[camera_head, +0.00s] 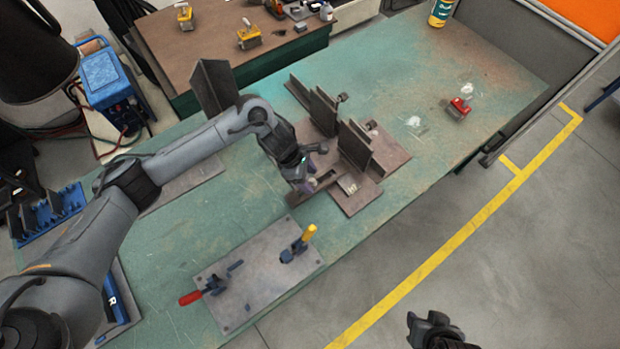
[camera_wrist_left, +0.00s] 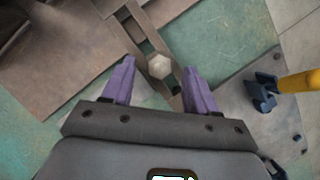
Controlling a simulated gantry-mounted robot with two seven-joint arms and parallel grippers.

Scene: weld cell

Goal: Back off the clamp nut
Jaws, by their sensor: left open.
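The clamp nut (camera_wrist_left: 158,66) is a pale hexagon on a slotted steel strap (camera_wrist_left: 138,35) in the left wrist view. My left gripper (camera_wrist_left: 160,85) is open, with one purple finger on each side of the strap. The nut lies between and slightly beyond the fingertips, with visible gaps on both sides. In the head view my left gripper (camera_head: 303,184) is at the near left edge of the steel fixture (camera_head: 362,198), and hides the nut there. My right gripper (camera_head: 433,330) is partly in view at the bottom edge, away from the bench; its jaws are unclear.
Upright steel plates (camera_head: 355,145) stand on the fixture just beyond my left gripper. A flat plate (camera_head: 262,278) with toggle clamps lies nearer; its yellow handle (camera_head: 307,233) sticks up. A red-based item (camera_head: 459,107) stands at the right.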

